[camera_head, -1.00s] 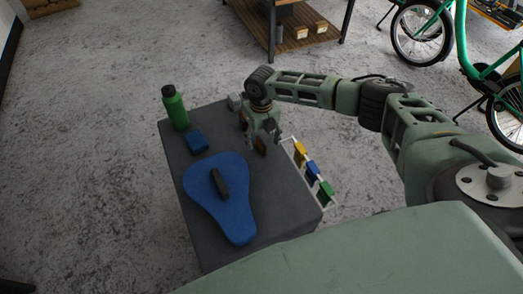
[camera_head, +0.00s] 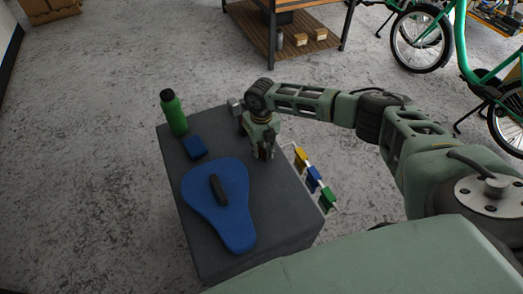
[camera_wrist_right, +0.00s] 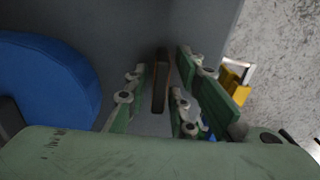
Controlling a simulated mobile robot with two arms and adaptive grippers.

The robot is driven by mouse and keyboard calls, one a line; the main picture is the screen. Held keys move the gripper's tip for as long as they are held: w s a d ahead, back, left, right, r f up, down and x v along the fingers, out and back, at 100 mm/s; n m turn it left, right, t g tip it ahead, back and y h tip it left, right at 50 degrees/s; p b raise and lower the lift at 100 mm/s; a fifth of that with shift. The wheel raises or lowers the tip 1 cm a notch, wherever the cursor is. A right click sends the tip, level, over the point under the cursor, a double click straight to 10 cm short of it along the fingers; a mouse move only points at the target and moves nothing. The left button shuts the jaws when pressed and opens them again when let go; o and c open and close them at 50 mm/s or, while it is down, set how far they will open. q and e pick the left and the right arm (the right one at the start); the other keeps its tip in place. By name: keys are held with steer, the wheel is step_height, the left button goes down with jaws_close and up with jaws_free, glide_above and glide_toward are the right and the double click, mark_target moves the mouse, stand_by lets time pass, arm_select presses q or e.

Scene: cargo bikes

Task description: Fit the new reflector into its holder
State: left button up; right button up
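A narrow, dark brown upright piece, which may be the reflector (camera_wrist_right: 160,80), stands between the fingers of my right gripper in the right wrist view. My right gripper (camera_head: 264,152) points down over the far right part of the grey box-like stand (camera_head: 245,262). Its fingers (camera_wrist_right: 158,98) are apart, with a gap visible on both sides of the piece. In the head view the gripper mostly hides the piece. I cannot make out the reflector's holder clearly. My left gripper is out of view.
On the stand are a blue saddle-shaped piece (camera_head: 229,222) with a black bar (camera_head: 217,189), a blue block (camera_head: 194,147) and a green bottle (camera_head: 173,113). Yellow, blue and green items hang on a rack (camera_head: 325,208) at its right side. Open floor lies left.

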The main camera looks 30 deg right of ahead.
mark_target(261, 146)
jaws_close()
steer(key=shift+r+p, duration=2.5)
steer(key=shift+r, duration=0.5)
